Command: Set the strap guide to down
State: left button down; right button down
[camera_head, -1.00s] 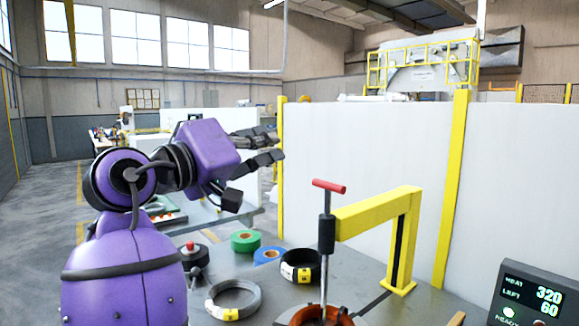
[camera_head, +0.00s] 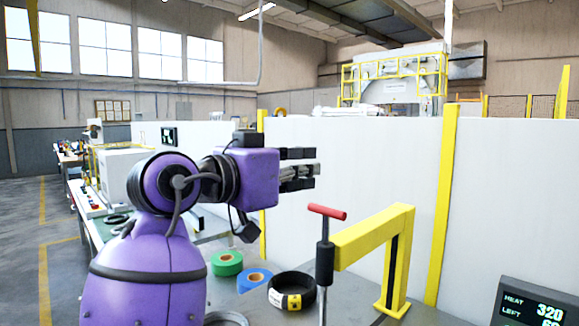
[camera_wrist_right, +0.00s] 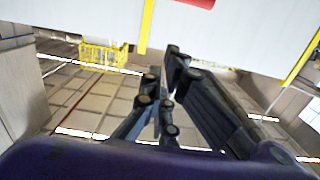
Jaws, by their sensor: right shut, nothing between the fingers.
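The strap guide appears to be the upright rod with a red T-handle (camera_head: 327,212) and a black sleeve (camera_head: 324,263), at the end of a yellow bracket (camera_head: 372,237). The handle stands above the bracket's arm; the rod's lower end is cut off by the frame. My right gripper (camera_head: 314,162) is shut and empty, above and slightly left of the handle in the head view, apart from it. In the right wrist view its fingers (camera_wrist_right: 168,78) show with nothing between them. My left gripper is not in view.
A green roll (camera_head: 227,262), a blue roll (camera_head: 254,279) and a black ring (camera_head: 292,290) lie on the bench left of the rod. A display (camera_head: 540,303) stands at right. A white partition (camera_head: 365,160) with yellow posts is behind.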

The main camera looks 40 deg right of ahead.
jog(key=d+f, duration=0.1)
jog(key=f, duration=0.1)
jog(key=d+f, duration=0.2)
jog(key=shift+w+d, duration=0.1)
jog(key=shift+d, duration=0.15)
